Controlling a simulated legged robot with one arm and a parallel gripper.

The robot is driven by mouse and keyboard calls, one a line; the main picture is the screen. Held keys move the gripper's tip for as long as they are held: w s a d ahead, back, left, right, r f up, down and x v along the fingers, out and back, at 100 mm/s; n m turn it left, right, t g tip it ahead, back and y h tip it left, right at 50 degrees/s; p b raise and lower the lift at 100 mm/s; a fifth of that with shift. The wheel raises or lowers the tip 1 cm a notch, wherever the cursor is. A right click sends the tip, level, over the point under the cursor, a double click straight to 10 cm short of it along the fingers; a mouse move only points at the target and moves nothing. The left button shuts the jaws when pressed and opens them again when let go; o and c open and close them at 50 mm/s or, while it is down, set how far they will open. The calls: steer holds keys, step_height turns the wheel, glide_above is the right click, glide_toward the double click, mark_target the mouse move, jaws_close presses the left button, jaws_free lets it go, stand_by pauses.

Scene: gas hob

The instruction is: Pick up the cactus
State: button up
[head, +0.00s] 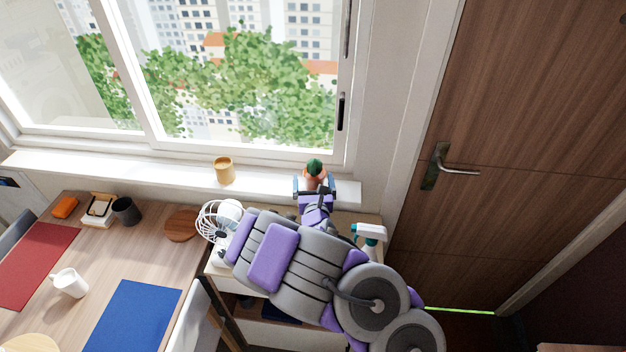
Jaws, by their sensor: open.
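The cactus (314,166) is a small green plant in a terracotta-coloured pot (314,177) on the white windowsill, near the sill's right end. My gripper (314,182) is open at the pot, with one dark finger on the left of it and one on the right. The lower part of the pot is hidden behind my gripper. I cannot tell whether the fingers touch the pot.
A yellow-brown cup (224,170) stands left on the windowsill (120,172). A table with a white mug (70,283) is at left, a wooden door (520,130) at right.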

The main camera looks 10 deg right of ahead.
steer(key=shift+w+d, duration=0.2)
steer(key=shift+w, duration=0.4)
steer(key=shift+w+d, duration=0.2)
steer(key=shift+w, duration=0.35)
steer(key=c, duration=1.2)
steer(key=shift+o, duration=0.2)
